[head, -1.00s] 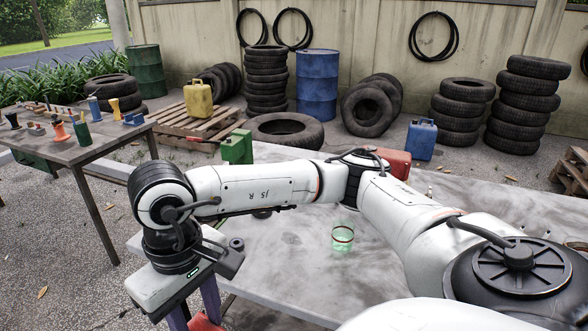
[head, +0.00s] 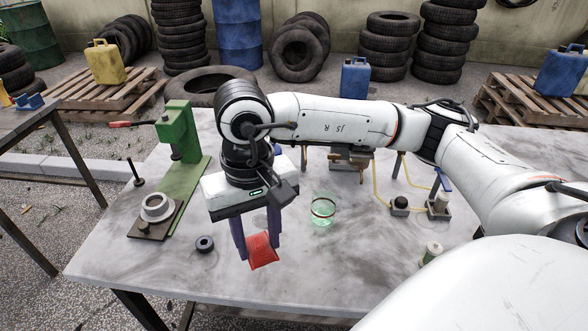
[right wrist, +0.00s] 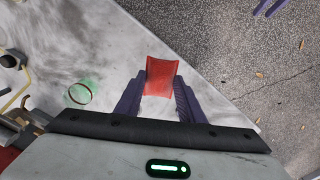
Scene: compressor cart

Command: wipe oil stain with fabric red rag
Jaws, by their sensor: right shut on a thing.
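The red fabric rag (head: 263,252) hangs between the purple fingers of my right gripper (head: 258,240), which is shut on it above the front part of the grey table. The rag also shows between the fingertips in the right wrist view (right wrist: 161,77). The tabletop (head: 330,265) has dark grey smudges across it; I cannot tell which of them is the oil stain. Two purple fingertips, seemingly of my left gripper (right wrist: 270,6), show at the top right edge of the right wrist view; their opening is unclear.
A green press (head: 182,145) with a ring on its base stands on the table's left. A small dark ring (head: 205,243) lies left of the rag. A green-tinted glass (head: 323,210) stands to its right. Fittings with yellow tubing (head: 400,205) are farther right. The front middle is clear.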

